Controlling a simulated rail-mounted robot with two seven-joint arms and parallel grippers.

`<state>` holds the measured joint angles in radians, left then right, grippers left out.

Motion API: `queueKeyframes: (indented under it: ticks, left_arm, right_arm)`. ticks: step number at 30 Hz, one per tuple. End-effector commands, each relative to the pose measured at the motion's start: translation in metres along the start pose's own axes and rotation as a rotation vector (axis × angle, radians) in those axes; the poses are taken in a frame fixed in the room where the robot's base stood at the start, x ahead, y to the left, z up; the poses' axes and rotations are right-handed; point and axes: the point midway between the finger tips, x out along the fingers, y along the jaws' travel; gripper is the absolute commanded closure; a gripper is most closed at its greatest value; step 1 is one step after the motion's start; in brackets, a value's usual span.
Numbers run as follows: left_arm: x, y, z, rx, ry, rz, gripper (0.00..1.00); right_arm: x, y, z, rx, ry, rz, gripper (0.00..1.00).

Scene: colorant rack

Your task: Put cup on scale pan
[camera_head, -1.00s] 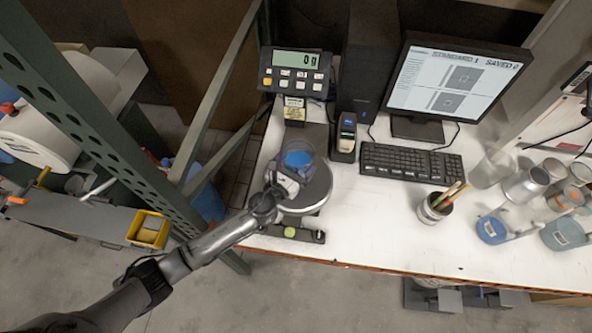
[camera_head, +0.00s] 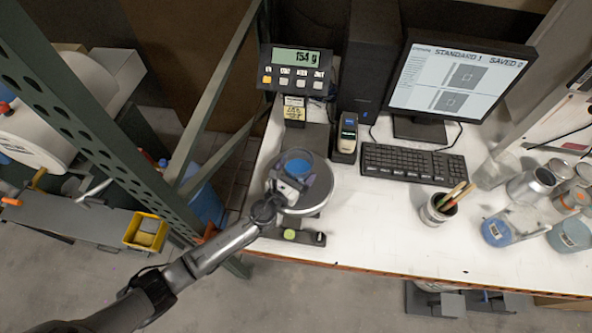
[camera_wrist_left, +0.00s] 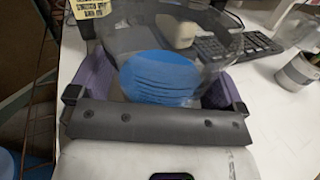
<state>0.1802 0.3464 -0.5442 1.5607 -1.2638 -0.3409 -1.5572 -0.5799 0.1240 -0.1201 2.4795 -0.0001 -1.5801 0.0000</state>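The clear cup (camera_head: 297,160) with blue contents is at the scale pan (camera_head: 321,190), over its left part, and looks upright. In the left wrist view the cup (camera_wrist_left: 160,75) fills the space between the two purple finger pads. My left gripper (camera_head: 287,186) comes in from the front left and its fingers are around the cup's sides, seemingly touching them. The cup's base is hidden, but the scale display (camera_head: 296,58) reads 154 g. My right gripper is not in view.
Behind the pan stand the scale's keypad unit and a handheld device (camera_head: 346,135). To the right are a keyboard (camera_head: 405,163), a monitor (camera_head: 455,85), a pot of brushes (camera_head: 437,208) and several jars (camera_head: 500,228). A green rack post (camera_head: 120,150) stands left. The table between pan and pot is clear.

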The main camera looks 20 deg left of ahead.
Motion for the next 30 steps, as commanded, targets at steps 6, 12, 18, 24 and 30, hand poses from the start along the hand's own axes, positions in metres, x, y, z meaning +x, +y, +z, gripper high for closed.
queueKeyframes:
  ticks: [6, 12, 18, 24, 30]
  left_arm:
    - [0.000, 0.000, 0.001, 0.000, 0.000, 0.000, 0.00]
    - [-0.006, 0.000, 0.003, 0.001, 0.002, 0.000, 0.00]
    - [-0.042, 0.000, 0.002, 0.001, 0.002, -0.001, 0.00]
    - [-0.079, 0.000, 0.002, 0.000, 0.002, -0.001, 0.00]
    - [-0.106, 0.000, 0.003, -0.001, 0.001, -0.001, 0.00]
  right_arm:
    - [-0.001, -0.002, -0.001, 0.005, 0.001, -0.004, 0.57]
    - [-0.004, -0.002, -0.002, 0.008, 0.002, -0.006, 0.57]
    - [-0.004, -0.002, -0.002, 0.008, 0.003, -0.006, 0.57]
    - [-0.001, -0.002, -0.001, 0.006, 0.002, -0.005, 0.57]
    - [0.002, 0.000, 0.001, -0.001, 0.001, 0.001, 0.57]
